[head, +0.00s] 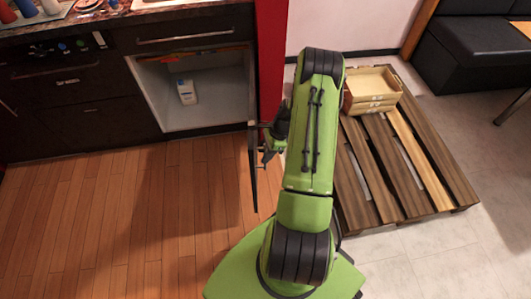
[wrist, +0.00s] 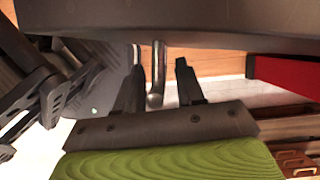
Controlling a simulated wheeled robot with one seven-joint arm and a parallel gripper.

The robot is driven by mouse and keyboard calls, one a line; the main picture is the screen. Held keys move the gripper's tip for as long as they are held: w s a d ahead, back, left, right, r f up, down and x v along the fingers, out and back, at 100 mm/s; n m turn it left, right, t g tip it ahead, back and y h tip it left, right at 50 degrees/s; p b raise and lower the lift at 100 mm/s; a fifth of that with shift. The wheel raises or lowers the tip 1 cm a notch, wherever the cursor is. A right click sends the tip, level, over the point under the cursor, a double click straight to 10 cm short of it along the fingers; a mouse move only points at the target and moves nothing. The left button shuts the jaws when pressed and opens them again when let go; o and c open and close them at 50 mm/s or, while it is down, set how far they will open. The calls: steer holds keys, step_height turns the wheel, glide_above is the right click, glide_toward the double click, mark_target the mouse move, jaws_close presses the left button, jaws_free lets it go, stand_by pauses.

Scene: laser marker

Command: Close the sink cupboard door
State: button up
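The sink cupboard door (head: 253,170) stands wide open, seen almost edge-on in the head view and jutting toward me from the cupboard's right side. In the wrist view its dark face (wrist: 190,22) fills the top. A metal bar handle (wrist: 157,75) on it lies between my fingers. My gripper (head: 268,150) is beside the right side of the door, partly hidden by my arm. In the wrist view my gripper (wrist: 159,62) is open, with a gap between the handle and each finger.
The open cupboard (head: 208,118) holds a white bottle (head: 187,92). A red panel (head: 271,60) stands right of it. A wooden pallet (head: 400,165) with a wooden box (head: 372,85) lies to the right. A black bench (head: 470,50) stands at the back right. The wooden floor left of the door is clear.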

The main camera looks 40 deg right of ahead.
steer(key=shift+c, duration=0.5)
jaws_close()
steer(key=shift+w, duration=0.1)
